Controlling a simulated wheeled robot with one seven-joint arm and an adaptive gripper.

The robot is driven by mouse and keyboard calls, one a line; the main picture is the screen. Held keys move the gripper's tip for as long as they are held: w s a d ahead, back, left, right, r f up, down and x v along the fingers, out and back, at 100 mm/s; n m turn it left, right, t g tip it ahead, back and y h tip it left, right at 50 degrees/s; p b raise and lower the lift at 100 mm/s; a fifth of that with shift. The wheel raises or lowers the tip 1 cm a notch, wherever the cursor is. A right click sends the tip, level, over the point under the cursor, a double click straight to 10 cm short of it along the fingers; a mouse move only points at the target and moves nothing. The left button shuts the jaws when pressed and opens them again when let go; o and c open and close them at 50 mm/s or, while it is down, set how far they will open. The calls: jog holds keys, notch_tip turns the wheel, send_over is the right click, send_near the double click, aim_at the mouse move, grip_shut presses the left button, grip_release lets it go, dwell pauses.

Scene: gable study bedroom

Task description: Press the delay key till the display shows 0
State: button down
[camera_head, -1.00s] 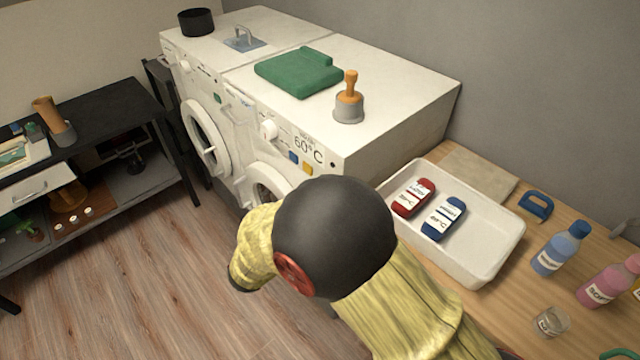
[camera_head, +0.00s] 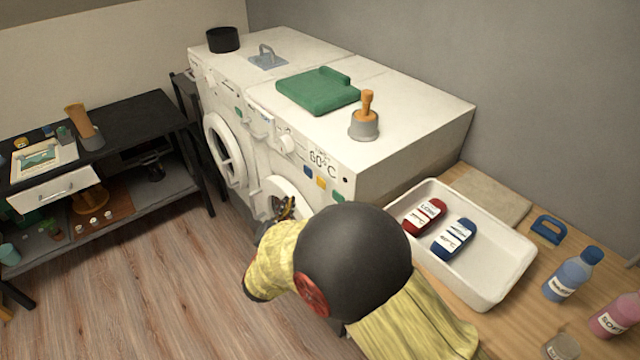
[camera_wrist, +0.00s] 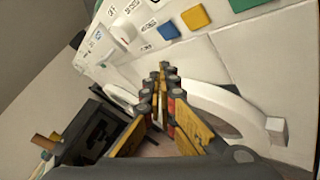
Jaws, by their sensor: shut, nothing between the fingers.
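The right-hand washing machine (camera_head: 385,165) has a front panel with a white dial (camera_head: 287,144), a blue key (camera_head: 307,170), a yellow key (camera_head: 320,183) and a green key (camera_head: 338,197). I cannot read which key is delay, nor make out a 0. My gripper (camera_head: 284,204) is in front of this machine's round door, below the panel. In the wrist view my gripper (camera_wrist: 163,72) is shut and empty, below the blue key (camera_wrist: 168,31) and yellow key (camera_wrist: 195,17), apart from both.
On the machine tops are a green cloth (camera_head: 318,91), a stamp-like tool in a grey holder (camera_head: 365,120) and a black pot (camera_head: 223,39). A white tray (camera_head: 490,290) with red and blue packs is on the counter at right. A black shelf (camera_head: 130,120) stands left; floor between is clear.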

aim_at(321, 183)
jog(key=w+d, duration=0.4)
jog(key=d, duration=0.2)
jog(key=shift+w+d, duration=0.2)
jog(key=shift+d, duration=0.05)
jog(key=shift+d+b, duration=0.1)
jog(key=shift+b, duration=0.25)
dwell(1.0)
jog(key=shift+w+d, duration=0.2)
jog(key=shift+d, duration=0.05)
jog(key=shift+w+d+b, duration=0.2)
jog(key=shift+d+b, duration=0.15)
jog(key=shift+b, duration=0.15)
dwell(0.6)
jog(key=shift+a, duration=0.1)
jog(key=shift+s+a, duration=0.45)
jog(key=shift+a, duration=0.15)
dwell(0.3)
